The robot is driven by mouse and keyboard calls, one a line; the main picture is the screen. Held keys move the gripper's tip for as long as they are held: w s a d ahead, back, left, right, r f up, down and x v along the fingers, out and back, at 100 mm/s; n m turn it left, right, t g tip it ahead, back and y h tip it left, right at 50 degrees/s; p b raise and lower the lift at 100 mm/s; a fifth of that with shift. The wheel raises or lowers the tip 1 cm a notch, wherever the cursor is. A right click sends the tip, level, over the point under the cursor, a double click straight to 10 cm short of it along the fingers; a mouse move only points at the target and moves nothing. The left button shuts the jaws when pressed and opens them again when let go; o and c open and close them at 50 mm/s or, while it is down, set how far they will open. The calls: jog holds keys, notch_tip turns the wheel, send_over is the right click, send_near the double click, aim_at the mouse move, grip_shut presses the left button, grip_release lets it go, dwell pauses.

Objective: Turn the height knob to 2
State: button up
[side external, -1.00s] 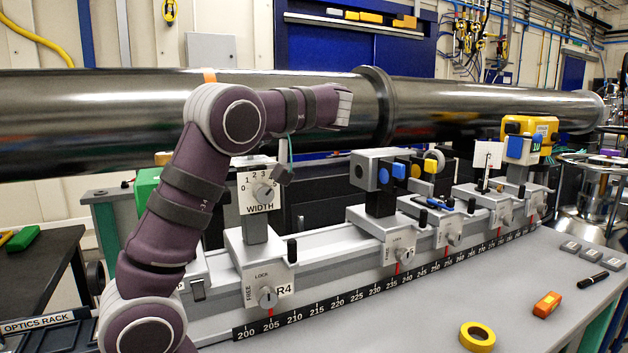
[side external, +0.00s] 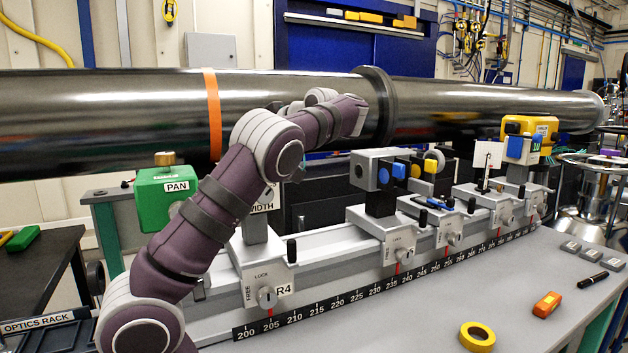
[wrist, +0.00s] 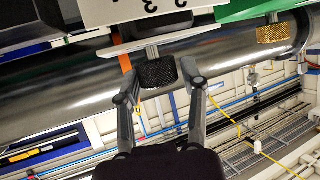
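In the wrist view a black knurled knob (wrist: 158,72) sticks out on a short stem from a white panel (wrist: 150,9) with upside-down digits. No name for this knob is readable, so I cannot tell if it is the height knob. My gripper (wrist: 160,84) is open and empty. Its two fingers stand on either side of the knob, with gaps showing; I cannot tell the depth exactly. In the side view my arm hides the gripper, the black knob and most of the WIDTH panel (side external: 265,207).
A green PAN box (side external: 164,201) with a brass knob (side external: 164,158) stands left of the arm; its brass knob (wrist: 272,33) shows right in the wrist view. A steel beam pipe (side external: 130,115) runs behind. Optics carriers stand on the rail (side external: 330,284) to the right.

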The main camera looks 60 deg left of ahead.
jog(key=shift+o, duration=1)
jog(key=v, duration=1.2)
jog(key=shift+d, duration=0.1)
